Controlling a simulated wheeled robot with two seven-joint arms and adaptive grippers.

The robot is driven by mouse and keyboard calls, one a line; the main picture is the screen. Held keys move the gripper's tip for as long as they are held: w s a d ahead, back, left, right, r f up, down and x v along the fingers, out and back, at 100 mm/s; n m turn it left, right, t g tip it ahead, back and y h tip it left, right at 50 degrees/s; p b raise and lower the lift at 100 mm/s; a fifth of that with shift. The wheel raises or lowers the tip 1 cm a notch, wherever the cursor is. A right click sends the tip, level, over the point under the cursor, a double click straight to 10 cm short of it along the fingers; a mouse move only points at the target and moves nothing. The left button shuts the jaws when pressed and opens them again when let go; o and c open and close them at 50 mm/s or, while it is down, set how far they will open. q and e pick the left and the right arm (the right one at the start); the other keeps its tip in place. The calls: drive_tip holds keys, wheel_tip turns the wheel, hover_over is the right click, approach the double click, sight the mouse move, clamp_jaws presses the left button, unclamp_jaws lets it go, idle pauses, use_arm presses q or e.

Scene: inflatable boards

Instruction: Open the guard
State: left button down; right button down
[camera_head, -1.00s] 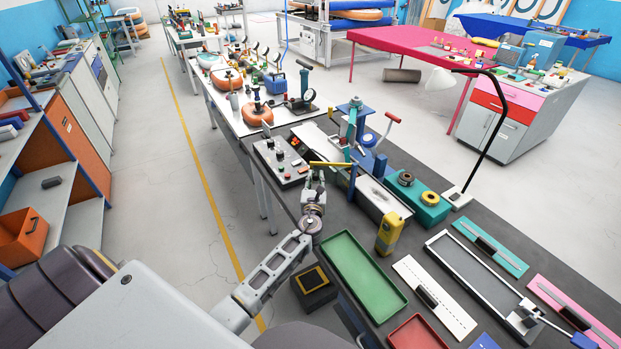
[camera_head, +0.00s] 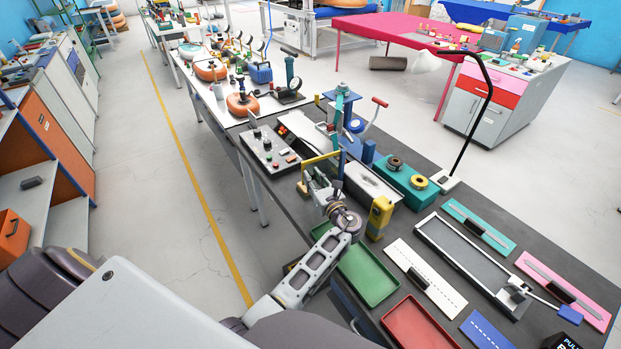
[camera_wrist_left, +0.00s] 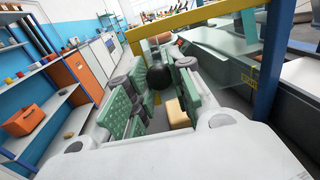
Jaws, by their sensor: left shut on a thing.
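The guard is a yellow-edged frame (camera_head: 321,158) on the blue post of the bench machine, beside the heating bed. Its yellow bar (camera_wrist_left: 195,18) crosses the top of the left wrist view, joined to a blue post (camera_wrist_left: 273,65) at right. Clear panel parts are hard to make out. My left gripper (camera_head: 319,188) is at the near left end of the frame. In the wrist view its teal-padded fingers (camera_wrist_left: 155,98) stand either side of a dark round knob (camera_wrist_left: 157,75) below the yellow bar, and are shut on it. My right gripper is not in view.
A control box (camera_head: 270,147) with buttons sits left of the machine. Open floor is left of the bench.

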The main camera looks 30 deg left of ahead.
use_arm(q)
drive_tip(key=shift+s+d, duration=0.1)
drive_tip(key=shift+d, duration=0.1)
idle(0.4)
drive_tip(key=c, duration=1.2)
unclamp_jaws()
wheel_tip(320, 180, up, 10)
drive_tip(key=shift+f, duration=0.1)
